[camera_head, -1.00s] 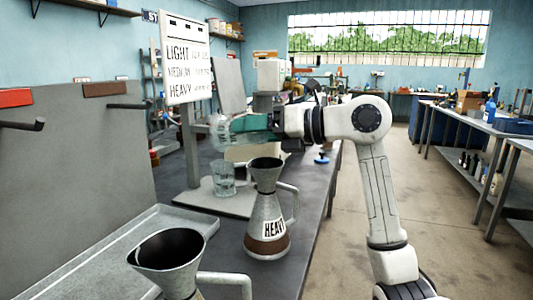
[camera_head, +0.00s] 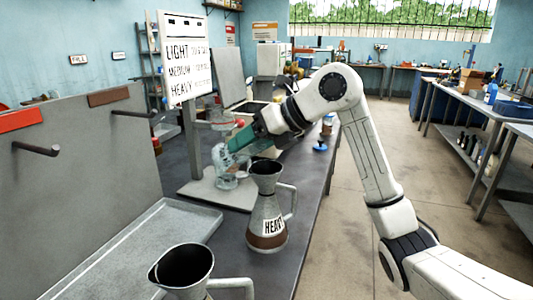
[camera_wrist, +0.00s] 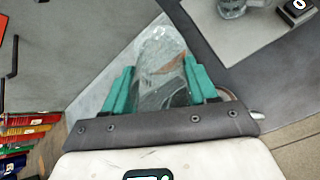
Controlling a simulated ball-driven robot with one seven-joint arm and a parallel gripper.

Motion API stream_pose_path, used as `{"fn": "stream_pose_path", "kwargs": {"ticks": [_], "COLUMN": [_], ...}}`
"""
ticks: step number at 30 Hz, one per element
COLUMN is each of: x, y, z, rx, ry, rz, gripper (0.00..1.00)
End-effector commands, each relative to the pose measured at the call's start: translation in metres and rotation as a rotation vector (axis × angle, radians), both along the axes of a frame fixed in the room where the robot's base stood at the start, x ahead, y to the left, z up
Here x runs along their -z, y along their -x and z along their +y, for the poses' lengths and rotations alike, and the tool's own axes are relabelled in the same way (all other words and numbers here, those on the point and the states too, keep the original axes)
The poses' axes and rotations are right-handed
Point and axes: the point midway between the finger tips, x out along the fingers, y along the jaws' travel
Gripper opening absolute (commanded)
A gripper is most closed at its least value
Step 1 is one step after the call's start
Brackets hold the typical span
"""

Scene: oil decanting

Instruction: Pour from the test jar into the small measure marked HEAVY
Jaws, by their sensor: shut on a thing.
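My gripper (camera_head: 238,141) has teal fingers shut on the clear glass test jar (camera_head: 222,157), which is tilted, its far end pointing down and left. The jar also shows between the fingers in the wrist view (camera_wrist: 160,68). How much oil is in it I cannot tell. The small measure marked HEAVY (camera_head: 268,212), a grey metal cone with a funnel top, a handle and a brown band, stands upright on the bench. The jar appears left of its mouth and slightly higher in the head view. No stream of oil is visible.
A clear glass vessel (camera_head: 227,180) stands on the grey stand base (camera_head: 205,192), partly behind the jar. A second metal measure (camera_head: 180,268) is at the front, beside a shallow metal tray (camera_head: 125,262). A sign board (camera_head: 187,62) rises behind.

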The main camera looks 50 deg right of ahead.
Motion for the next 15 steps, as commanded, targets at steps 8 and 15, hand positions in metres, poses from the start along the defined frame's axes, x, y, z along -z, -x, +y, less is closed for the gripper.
{"fn": "stream_pose_path", "kwargs": {"ticks": [8,15], "x": [-0.016,-0.025], "y": [-0.001,-0.006], "z": [0.0,0.002], "rx": [0.0,0.0], "ry": [0.048,0.089], "rz": [0.127,0.243], "gripper": [0.21,0.21]}}
